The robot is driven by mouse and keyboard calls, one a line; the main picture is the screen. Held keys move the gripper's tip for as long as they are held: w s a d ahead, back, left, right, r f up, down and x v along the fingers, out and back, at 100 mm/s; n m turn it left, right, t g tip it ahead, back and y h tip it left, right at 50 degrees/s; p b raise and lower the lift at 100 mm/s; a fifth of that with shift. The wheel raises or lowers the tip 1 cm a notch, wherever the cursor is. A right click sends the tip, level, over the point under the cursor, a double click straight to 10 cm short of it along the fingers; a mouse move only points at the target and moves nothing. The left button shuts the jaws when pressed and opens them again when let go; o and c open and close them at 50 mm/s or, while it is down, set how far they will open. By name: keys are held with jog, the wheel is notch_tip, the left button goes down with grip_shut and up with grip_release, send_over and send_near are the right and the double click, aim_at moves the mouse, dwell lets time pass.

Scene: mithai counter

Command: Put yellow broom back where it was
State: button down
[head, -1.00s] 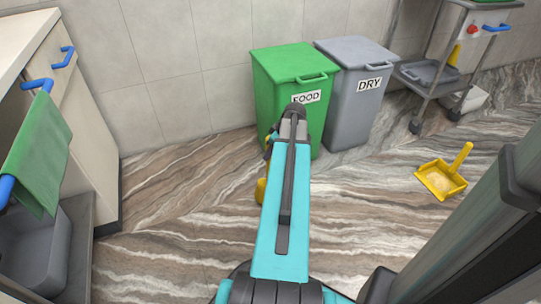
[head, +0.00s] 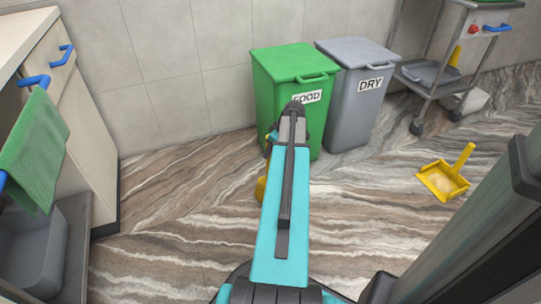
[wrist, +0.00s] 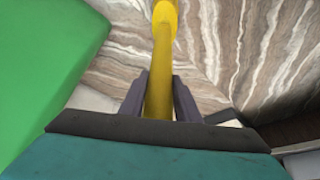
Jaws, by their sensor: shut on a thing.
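The yellow broom shows in the wrist view as a yellow handle (wrist: 162,52) running between my fingers, with a thicker yellow part at the top edge. My gripper (wrist: 159,98) is shut on this handle. Only a yellow sliver of the broom (head: 261,188) shows left of the arm, in front of the green bin. I cannot tell whether the broom touches the floor.
The green FOOD bin (head: 292,66) and grey DRY bin (head: 352,110) stand against the wall. A yellow dustpan (head: 444,182) lies on the floor at right. A metal trolley (head: 440,92) stands at back right. A cabinet (head: 88,130) is at left. The floor left of my arm is clear.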

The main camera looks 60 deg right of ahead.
jog(key=shift+f+b, duration=0.3)
jog(key=shift+f, duration=0.65)
jog(key=c, duration=1.3)
grip_release()
jog(key=shift+c, duration=0.2)
jog(key=p+v, duration=0.4)
jog(key=v, duration=0.8)
